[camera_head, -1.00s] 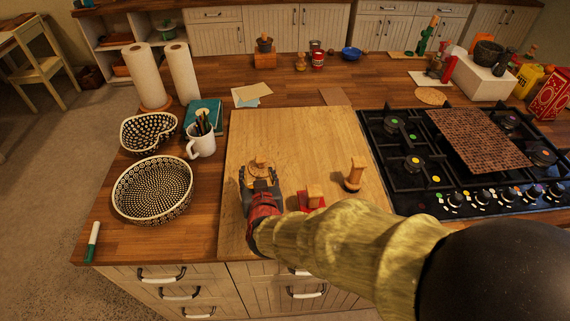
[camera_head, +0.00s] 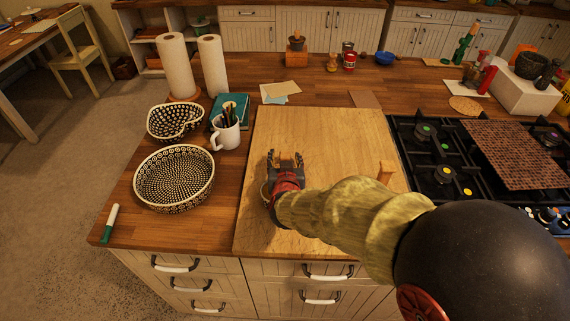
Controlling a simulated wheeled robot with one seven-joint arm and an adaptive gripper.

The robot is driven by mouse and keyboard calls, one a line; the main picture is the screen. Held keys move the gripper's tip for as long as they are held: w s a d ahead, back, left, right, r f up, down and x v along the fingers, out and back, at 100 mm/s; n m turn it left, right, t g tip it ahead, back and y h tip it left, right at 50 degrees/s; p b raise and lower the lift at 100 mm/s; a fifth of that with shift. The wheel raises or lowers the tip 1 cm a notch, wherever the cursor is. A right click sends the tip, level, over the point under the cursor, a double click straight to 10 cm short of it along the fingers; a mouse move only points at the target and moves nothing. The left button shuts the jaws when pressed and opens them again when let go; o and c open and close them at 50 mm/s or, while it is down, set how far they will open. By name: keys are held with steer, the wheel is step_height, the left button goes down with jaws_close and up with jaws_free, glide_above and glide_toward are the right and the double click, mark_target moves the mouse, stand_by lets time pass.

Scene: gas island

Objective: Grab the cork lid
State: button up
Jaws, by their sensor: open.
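The cork lid, a small tan piece (camera_head: 287,159), is on the wooden board (camera_head: 330,130), left of its middle. My gripper (camera_head: 285,162) is low over the board, fingers pointing away from me and apart, one on each side of the tan piece. Much of the lid is hidden by the fingers, and I cannot tell whether they touch it. A second wooden piece (camera_head: 386,172) stands on the board to the right, partly hidden behind my arm.
A patterned bowl (camera_head: 174,178), a heart-shaped dish (camera_head: 175,121) and a white mug with pens (camera_head: 225,132) stand left of the board. The gas hob (camera_head: 430,160) is on the right. The board's far part is clear.

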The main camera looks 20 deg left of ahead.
steer(key=c, duration=1.1)
steer(key=shift+r, duration=0.1)
jaws_close()
